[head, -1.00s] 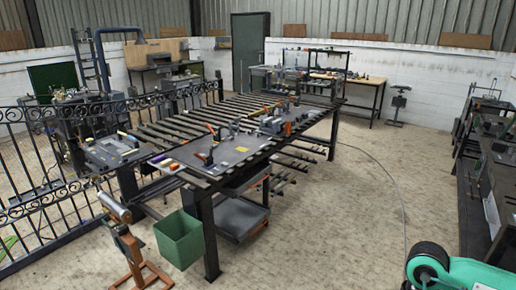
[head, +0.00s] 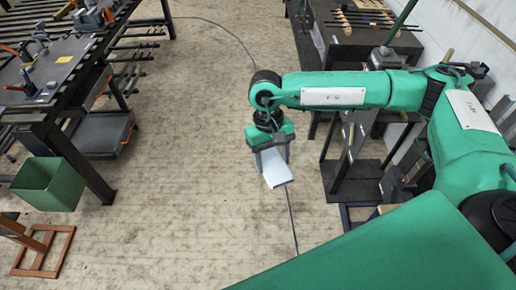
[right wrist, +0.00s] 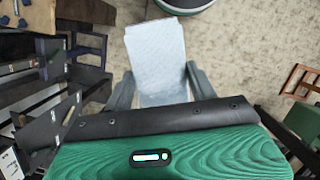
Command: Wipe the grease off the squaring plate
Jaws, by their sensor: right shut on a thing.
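My right gripper (head: 274,158) is shut on a pale white-blue wipe (head: 273,172), held over the open floor. In the right wrist view the wipe (right wrist: 156,45) sticks out from between the two grey fingers of the right gripper (right wrist: 160,88). A dark plate (head: 62,62) with clamps, which looks like the squaring plate, lies on the workbench at the left, well away from the gripper. My left gripper is not in view.
A green bin (head: 48,184) stands on the floor by the workbench's leg, with an orange-brown stand (head: 42,252) in front. A dark bench (head: 368,38) with rods stands at the back right. The floor between the benches is clear, apart from a cable.

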